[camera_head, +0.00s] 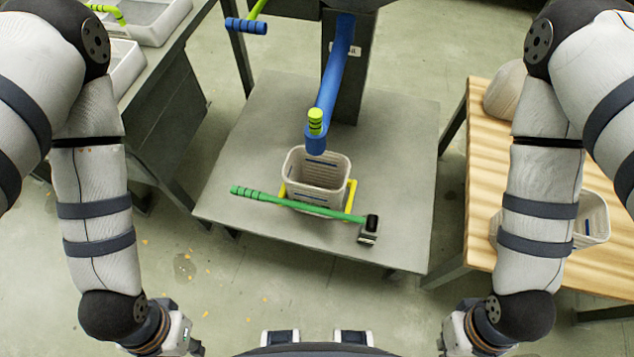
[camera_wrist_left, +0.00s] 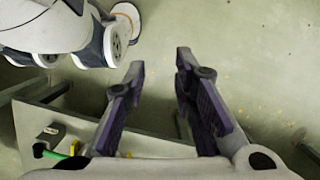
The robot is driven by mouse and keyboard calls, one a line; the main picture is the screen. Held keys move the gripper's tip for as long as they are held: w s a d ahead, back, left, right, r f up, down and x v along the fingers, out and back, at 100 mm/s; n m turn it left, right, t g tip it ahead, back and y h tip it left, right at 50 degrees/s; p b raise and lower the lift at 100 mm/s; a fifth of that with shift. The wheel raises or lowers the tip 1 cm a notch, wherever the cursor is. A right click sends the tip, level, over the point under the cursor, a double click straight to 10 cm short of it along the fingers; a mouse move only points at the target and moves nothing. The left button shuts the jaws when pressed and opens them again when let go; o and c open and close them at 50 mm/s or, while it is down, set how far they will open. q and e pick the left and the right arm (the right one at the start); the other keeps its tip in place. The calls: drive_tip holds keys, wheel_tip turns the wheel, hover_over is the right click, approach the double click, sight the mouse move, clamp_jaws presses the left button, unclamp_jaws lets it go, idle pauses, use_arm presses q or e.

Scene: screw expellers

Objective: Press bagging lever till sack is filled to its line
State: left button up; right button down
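A pale open-topped bin-like sack (camera_head: 318,178) stands on the grey table, in a yellow frame (camera_head: 352,197), under the blue spout (camera_head: 330,95). A short blue mark shows inside it; no fill is visible. A green-handled tool with a dark metal head (camera_head: 300,205) lies across its front. A blue-gripped lever (camera_head: 246,26) on a yellow-green stem is at the upper left; I cannot tell which handle is the bagging lever. My left gripper (camera_wrist_left: 160,65) is open and empty, low at the left in the head view. My right gripper (camera_head: 441,345) is partly visible low at the right; its opening is unclear.
A wooden table (camera_head: 480,150) at the right bears a rounded pale sack (camera_head: 503,90) and another pale bin (camera_head: 594,218). A grey bench with white trays (camera_head: 125,65) is at the upper left. Small orange bits lie on the floor at left.

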use_arm(q)
clamp_jaws()
drive_tip(key=w+d+r+m+t+h+b, duration=0.2)
drive_tip(key=w+t, duration=0.8)
drive_tip(key=w, duration=1.9)
drive_tip(key=w+d+r+m+t+h, duration=0.1)
drive_tip(key=w+r+t, duration=0.8)
drive_tip(key=w+r, duration=1.1)
drive_tip(key=shift+w+d+r+h, duration=0.25)
drive_tip(key=shift+d+r+h, duration=0.05)
drive_tip(key=shift+r+h, duration=0.6)
use_arm(e)
drive_tip(key=s+f+g, duration=0.1)
drive_tip(key=s+f, duration=0.1)
drive_tip(key=shift+s+f, duration=0.25)
drive_tip(key=shift+f, duration=0.05)
